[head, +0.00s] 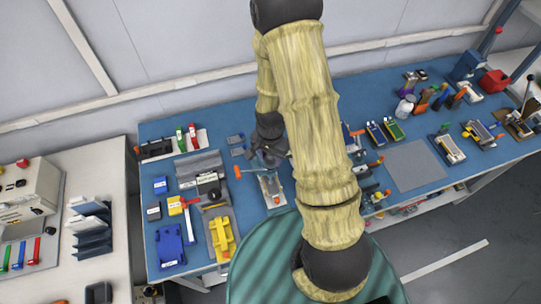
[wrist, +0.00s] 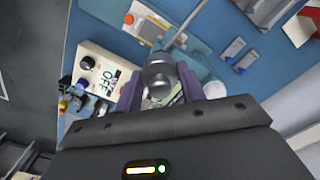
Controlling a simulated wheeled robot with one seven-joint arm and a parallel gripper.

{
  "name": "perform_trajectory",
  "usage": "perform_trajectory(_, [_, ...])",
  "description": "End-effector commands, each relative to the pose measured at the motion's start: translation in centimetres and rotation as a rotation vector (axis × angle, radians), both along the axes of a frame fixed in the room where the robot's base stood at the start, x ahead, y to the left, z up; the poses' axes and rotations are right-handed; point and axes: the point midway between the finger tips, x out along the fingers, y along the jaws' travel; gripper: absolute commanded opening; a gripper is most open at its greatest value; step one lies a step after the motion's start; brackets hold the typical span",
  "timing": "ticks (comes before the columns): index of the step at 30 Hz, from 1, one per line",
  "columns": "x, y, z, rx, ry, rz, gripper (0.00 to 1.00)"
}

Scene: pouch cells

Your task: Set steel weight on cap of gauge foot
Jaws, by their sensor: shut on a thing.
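In the wrist view my gripper (wrist: 160,85) has its two purple fingers closed on the steel weight (wrist: 158,72), a shiny grey cylinder. In the head view my gripper (head: 270,152) is over the blue bench, above a small pale-based device (head: 270,190); the weight is too small to make out there. In the wrist view a blue-grey plate with a metal rod (wrist: 179,36) lies beyond the weight. The weight and fingers hide what is directly below, so I cannot make out the gauge foot's cap or whether the weight touches it.
A cream box reading OFF (wrist: 103,75) with a black knob stands left of my fingers in the wrist view. An orange knob (wrist: 129,19) is beyond. In the head view a yellow fixture (head: 222,238) and blue block (head: 170,245) stand left; a grey mat (head: 415,165) is clear at right.

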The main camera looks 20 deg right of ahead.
Motion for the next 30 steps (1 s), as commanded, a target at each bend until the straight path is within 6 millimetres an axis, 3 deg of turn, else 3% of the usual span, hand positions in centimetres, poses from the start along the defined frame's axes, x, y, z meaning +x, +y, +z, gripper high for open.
perform_trajectory(22, [0.0, 0.0, -1.3, 0.0, 0.0, 0.0, 0.04])
perform_trajectory(23, [0.0, 0.0, -1.2, -0.001, -0.001, 0.0, 0.41])
perform_trajectory(24, [0.0, 0.0, -1.2, -0.001, -0.001, 0.0, 0.49])
perform_trajectory(27, [0.0, 0.0, -1.2, 0.0, 0.0, 0.0, 0.65])
perform_trajectory(30, [0.0, 0.0, -1.2, 0.0, 0.0, 0.0, 0.65])
